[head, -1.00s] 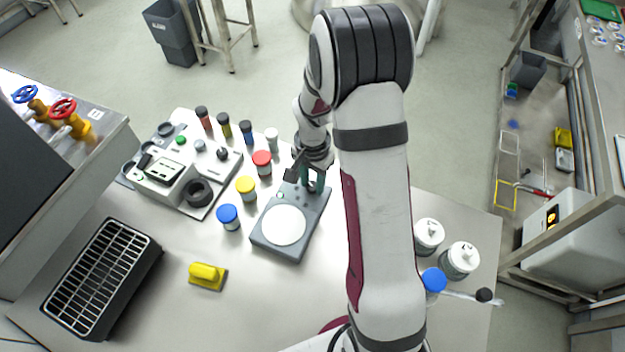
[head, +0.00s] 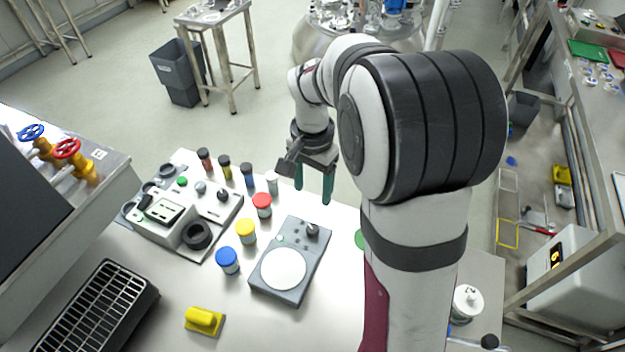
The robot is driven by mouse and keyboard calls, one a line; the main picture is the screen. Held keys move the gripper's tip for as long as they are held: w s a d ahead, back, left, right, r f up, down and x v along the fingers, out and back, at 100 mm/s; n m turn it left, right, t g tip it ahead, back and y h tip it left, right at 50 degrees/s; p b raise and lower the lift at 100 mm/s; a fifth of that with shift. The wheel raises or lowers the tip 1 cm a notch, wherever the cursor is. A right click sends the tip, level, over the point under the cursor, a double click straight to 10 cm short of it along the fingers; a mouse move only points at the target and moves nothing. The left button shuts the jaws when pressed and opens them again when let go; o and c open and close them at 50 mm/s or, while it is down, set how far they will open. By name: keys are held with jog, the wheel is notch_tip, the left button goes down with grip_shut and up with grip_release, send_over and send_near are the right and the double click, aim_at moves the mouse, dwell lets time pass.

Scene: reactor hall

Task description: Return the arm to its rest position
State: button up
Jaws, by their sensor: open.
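My gripper (head: 313,188) hangs in the air above the far side of the bench, its two green fingers apart and pointing down, with nothing between them. My arm rises from the lower right and bends over at a large dark elbow joint. Below and nearer than the gripper is a grey device with a round white plate (head: 283,269). A small dark knob-like piece (head: 312,229) stands at the device's far end, apart from the fingers. My arm hides part of the bench's right side.
Jars with red (head: 262,200), yellow (head: 246,226) and blue (head: 228,254) lids stand left of the device. Several small capped vials stand behind them. A control unit (head: 180,213), a yellow-handled block (head: 204,320) and a black rack (head: 98,305) are at left. A white-lidded jar (head: 467,301) stands at right.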

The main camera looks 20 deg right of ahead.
jog(key=shift+r, duration=0.95)
